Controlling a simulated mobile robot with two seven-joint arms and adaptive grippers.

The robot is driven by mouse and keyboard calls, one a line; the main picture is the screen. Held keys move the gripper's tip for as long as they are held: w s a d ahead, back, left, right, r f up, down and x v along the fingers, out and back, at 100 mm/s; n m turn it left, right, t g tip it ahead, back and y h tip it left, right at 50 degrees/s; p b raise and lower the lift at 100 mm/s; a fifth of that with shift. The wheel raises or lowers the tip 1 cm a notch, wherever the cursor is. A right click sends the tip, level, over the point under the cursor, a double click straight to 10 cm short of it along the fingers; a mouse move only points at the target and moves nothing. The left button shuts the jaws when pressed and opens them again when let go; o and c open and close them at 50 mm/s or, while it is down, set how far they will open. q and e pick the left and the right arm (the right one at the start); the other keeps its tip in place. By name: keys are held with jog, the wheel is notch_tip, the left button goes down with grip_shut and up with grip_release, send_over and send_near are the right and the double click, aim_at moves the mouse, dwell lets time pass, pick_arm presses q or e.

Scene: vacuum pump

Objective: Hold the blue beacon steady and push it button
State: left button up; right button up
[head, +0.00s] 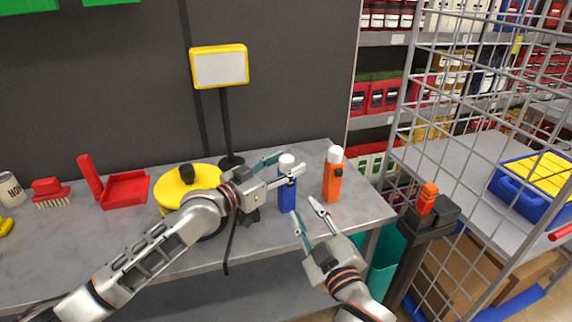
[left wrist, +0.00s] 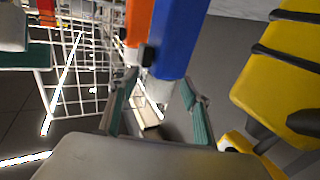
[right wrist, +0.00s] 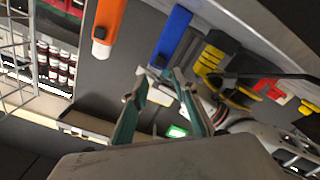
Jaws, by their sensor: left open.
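The blue beacon (head: 287,195), a blue body with a white cap, stands upright on the grey table. My left gripper (head: 290,162) is open at the height of its cap, with one finger behind and one in front in the head view. In the left wrist view the blue beacon (left wrist: 182,38) reaches between the spread fingers; contact cannot be told. My right gripper (head: 306,209) is open and empty, low in front of the beacons. In the right wrist view the blue beacon (right wrist: 171,38) is beyond its fingertips.
An orange beacon (head: 333,178) with a white cap stands just right of the blue one. A yellow round device (head: 178,184) and a screen on a pole (head: 220,68) are to the left. A red dustpan (head: 125,188) lies farther left. A wire cage (head: 470,130) is at the right.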

pick_arm(q)
jog(key=shift+w+d, duration=0.1)
jog(key=shift+d, duration=0.05)
jog(key=c, duration=1.4)
jog(key=shift+o, duration=0.2)
pick_arm(e)
grip_shut()
